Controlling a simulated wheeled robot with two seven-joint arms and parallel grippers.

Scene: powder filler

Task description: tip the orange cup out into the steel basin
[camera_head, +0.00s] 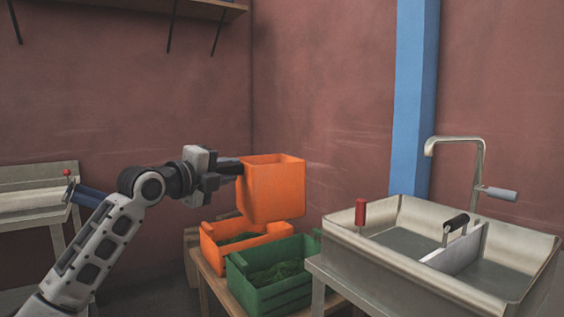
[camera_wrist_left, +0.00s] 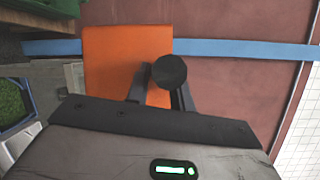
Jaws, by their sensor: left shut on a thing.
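The orange cup (camera_head: 272,190) is a square, box-like vessel, held upright in the air above the crates in the head view. My left gripper (camera_head: 238,168) comes in from the left and is shut on the cup's left side, near its rim. In the left wrist view the cup (camera_wrist_left: 112,62) shows as an orange face beyond the dark fingers (camera_wrist_left: 160,92). The cup's contents cannot be seen. The steel basin (camera_head: 335,236) stands to the right, apart from the cup, with two compartments. My right gripper is not in view.
An orange crate (camera_head: 210,250) and a green crate (camera_head: 285,295) with green contents stand on a low table below the cup. The basin has a tall tap (camera_head: 480,165), a red-handled tool (camera_head: 361,212) and a black-handled one (camera_head: 456,222). A blue post (camera_head: 412,110) rises behind.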

